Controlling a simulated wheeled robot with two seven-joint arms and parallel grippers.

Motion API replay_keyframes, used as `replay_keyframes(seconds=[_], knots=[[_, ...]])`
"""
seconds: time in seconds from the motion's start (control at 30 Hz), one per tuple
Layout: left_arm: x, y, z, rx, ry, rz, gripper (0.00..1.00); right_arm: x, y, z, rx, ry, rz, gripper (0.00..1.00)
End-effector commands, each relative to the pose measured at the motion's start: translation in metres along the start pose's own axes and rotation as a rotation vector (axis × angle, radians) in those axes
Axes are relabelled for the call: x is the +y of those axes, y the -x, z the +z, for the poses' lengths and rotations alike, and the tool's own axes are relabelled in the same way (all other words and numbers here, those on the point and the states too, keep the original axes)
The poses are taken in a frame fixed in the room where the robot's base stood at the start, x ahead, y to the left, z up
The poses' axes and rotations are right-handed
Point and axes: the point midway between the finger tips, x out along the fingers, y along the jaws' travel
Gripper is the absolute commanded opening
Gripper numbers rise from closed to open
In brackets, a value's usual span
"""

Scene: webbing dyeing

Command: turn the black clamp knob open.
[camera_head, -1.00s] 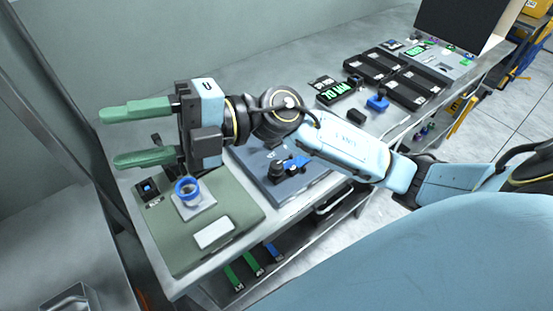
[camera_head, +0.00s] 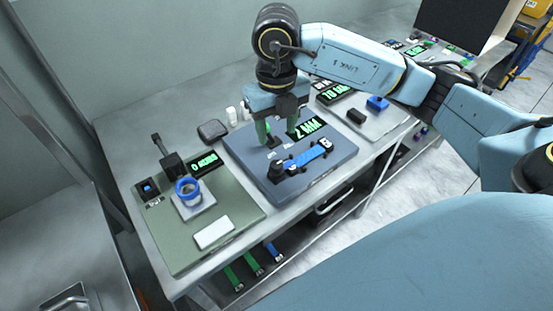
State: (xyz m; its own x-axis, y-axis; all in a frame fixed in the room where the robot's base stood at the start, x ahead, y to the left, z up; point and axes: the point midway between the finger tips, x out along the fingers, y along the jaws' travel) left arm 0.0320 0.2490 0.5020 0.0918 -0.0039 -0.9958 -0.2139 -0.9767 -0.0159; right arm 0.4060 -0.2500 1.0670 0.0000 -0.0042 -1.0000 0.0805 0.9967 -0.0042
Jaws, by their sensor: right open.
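A grey-blue board (camera_head: 334,165) lies on the bench. On it a blue strip (camera_head: 308,155) runs at a slant, with dark fittings at its ends. A black knob-like part (camera_head: 278,168) stands at the strip's left end; I take it for the clamp knob. My right gripper (camera_head: 277,134) points down over the back left of this board, behind the strip. Its green fingers are apart, with a small dark part low between them. I cannot tell whether they touch it. My left gripper is not in view.
A green board (camera_head: 240,205) at left holds a blue ring (camera_head: 187,188), a white block (camera_head: 214,233) and an upright black lever part (camera_head: 168,157). Small white bottles (camera_head: 231,115) and a dark pad (camera_head: 212,131) stand behind. A lit green display (camera_head: 308,128) is close to the right finger.

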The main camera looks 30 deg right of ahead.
Motion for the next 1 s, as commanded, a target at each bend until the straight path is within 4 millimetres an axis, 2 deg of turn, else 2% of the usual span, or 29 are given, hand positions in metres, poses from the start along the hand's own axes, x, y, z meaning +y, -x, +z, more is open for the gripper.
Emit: replay_keyframes(seconds=[0.03, 0.3, 0.5, 0.67, 0.93, 1.0], knots=[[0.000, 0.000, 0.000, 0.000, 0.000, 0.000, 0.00, 0.000, -0.013, -0.001, 0.006, -0.002, 0.000, 0.51], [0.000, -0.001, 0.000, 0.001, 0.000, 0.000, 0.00, 0.001, -0.069, -0.001, 0.005, 0.001, 0.002, 0.51], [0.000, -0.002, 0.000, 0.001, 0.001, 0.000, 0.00, 0.001, -0.097, 0.000, 0.002, 0.001, 0.003, 0.51], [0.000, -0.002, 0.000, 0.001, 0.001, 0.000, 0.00, 0.001, -0.106, -0.001, 0.002, 0.002, 0.003, 0.51], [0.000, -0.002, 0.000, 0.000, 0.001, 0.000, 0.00, 0.001, -0.107, 0.000, 0.001, 0.003, 0.004, 0.51], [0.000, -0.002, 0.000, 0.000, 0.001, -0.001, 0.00, 0.001, -0.107, 0.000, 0.001, 0.003, 0.004, 0.43]])
